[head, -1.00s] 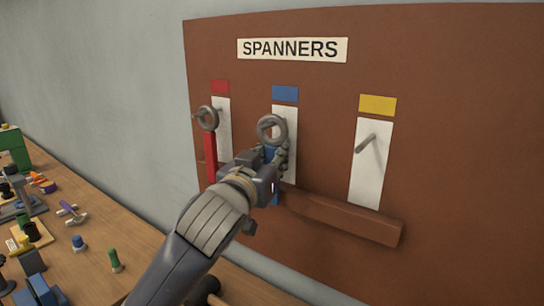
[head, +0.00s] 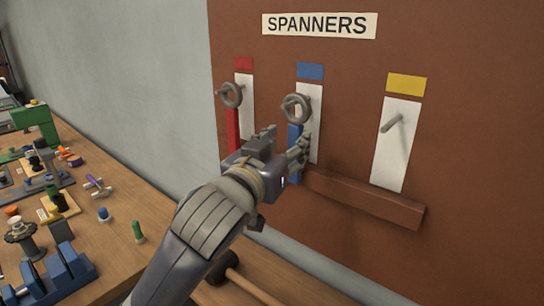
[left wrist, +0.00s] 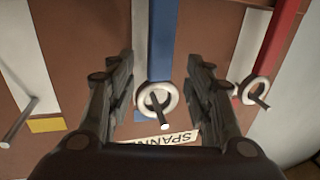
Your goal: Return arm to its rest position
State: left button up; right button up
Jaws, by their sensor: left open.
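My left gripper (head: 281,145) is open and empty in front of the spanner board (head: 460,150). The blue spanner (head: 295,140) hangs by its grey ring on a peg below the blue label. In the left wrist view the blue spanner's ring (left wrist: 156,98) shows between the two open fingers (left wrist: 160,85), apart from them. The red spanner (head: 233,125) hangs on the peg to its left. The yellow-labelled place (head: 394,150) holds only a bare peg (head: 391,123). My right gripper is in no view.
A brown ledge (head: 370,205) juts from the board below the spanners. A wooden bench (head: 125,215) runs along the wall at left, with a blue fixture (head: 60,272), a green bolt (head: 138,231) and several small parts. A hammer (head: 240,278) lies below my arm.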

pick_arm(q)
jog(key=v, duration=0.7)
jog(key=s+a+f+n+g+y, duration=0.1)
jog(key=a+f+g, duration=0.15)
jog(key=f, duration=0.65)
jog(key=s+a+f+g+y, duration=0.2)
jog(key=a+f, duration=0.1)
jog(key=f, duration=0.6)
jog(key=s+a+f+n+g+y, duration=0.1)
jog(key=a+f+g, duration=0.15)
jog(key=f, duration=0.75)
jog(key=s+a+f+g+y, duration=0.1)
jog(key=s+a+f+g, duration=0.3)
jog(key=s+f, duration=0.65)
jog(key=s+a+f+g+y, duration=0.1)
jog(key=s+a+f+g, duration=0.1)
jog(key=s+a+f, duration=0.6)
jog(key=s+d+f+g, duration=0.1)
jog(key=s+f, duration=0.1)
jog(key=f, duration=1.1)
jog(key=s+d+f+g, duration=0.1)
jog(key=s+f, duration=0.1)
jog(key=f, duration=1.2)
jog(key=s+a+f, duration=0.2)
jog(key=s+f, duration=1.4)
jog(key=s, duration=0.1)
jog(key=shift+s+a+f+g, duration=0.2)
jog(key=shift+a+f+g, duration=0.1)
jog(key=shift+g, duration=0.1)
